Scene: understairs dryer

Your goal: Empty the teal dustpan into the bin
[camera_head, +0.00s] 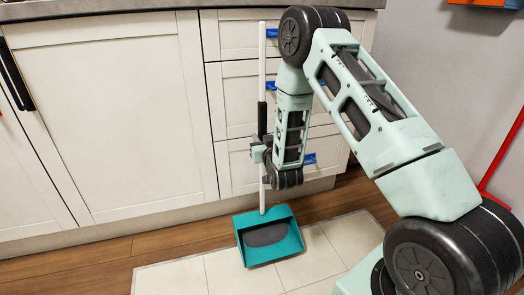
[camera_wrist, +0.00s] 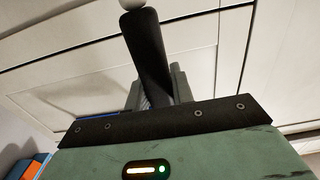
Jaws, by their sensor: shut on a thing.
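The teal dustpan (camera_head: 291,240) is at the lower end of a long white upright handle (camera_head: 262,60) with a black grip section. A dark grey patch, seemingly dirt, lies in the pan. My gripper (camera_head: 262,150) is shut on the handle around its middle, just below or at the black grip. In the wrist view the black grip (camera_wrist: 149,55) rises between the grey fingers, with a pale end at the top. The pan appears close to the floor; I cannot tell whether it touches. No bin shows in either view.
White cabinets and drawers (camera_head: 240,92) with blue handles stand right behind the dustpan handle. A cabinet door with a black handle (camera_head: 15,75) is at left. A red pole (camera_head: 505,150) leans at the right wall. Pale tiles (camera_head: 205,272) lie on the wooden floor.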

